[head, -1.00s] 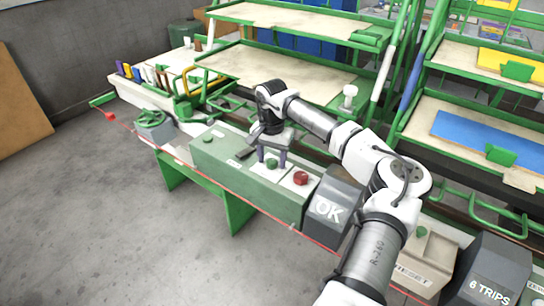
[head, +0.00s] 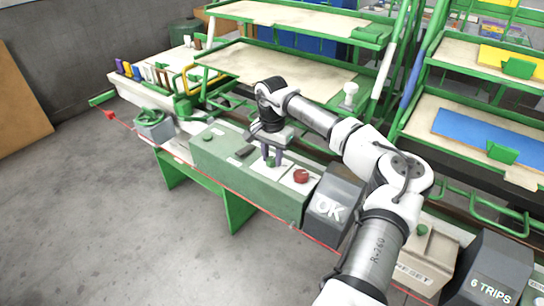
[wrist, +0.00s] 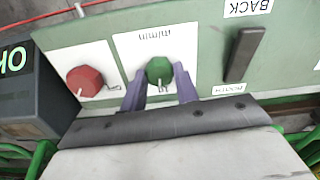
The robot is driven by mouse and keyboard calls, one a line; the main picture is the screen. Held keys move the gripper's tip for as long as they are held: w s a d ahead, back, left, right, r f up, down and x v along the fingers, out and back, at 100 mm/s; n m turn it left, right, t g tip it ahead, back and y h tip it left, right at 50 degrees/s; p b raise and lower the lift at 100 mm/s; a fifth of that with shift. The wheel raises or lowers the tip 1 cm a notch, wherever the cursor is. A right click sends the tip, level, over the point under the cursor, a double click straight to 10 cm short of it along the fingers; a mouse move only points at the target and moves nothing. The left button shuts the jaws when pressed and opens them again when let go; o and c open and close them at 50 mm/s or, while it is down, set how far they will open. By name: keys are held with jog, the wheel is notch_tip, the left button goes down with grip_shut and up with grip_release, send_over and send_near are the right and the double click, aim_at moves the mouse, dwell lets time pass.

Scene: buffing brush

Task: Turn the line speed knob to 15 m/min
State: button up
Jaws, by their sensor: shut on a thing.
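The green knob (wrist: 159,70) sits on a white plate marked "m/min" (wrist: 155,37) on the green control box. My gripper (wrist: 158,82) has its two purple fingers on either side of this knob, shut on it. In the head view the gripper (head: 272,157) points down over the same knob (head: 270,162). A white mark shows on the knob's near side in the wrist view; the scale figures there are too small or hidden to read, so the setting cannot be told.
A red knob (wrist: 84,80) on its own plate is beside the green one. A dark switch (wrist: 243,54) lies on the other side, near a "BACK" label. The dark "OK" box (head: 333,208) stands at the control box's right end. Green racks (head: 280,70) rise behind.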

aim_at(273, 159)
jog(key=m+b, duration=0.1)
jog(key=m, duration=0.4)
jog(key=shift+d, duration=0.1)
jog(key=m+b, duration=0.1)
jog(key=m, duration=0.4)
jog(key=shift+r+m, duration=0.1)
jog(key=shift+m, duration=0.2)
dwell(0.3)
jog(key=o, duration=1)
notch_tip(273, 159, up, 14)
jog(key=shift+f+b, duration=0.1)
jog(key=shift+b, duration=0.7)
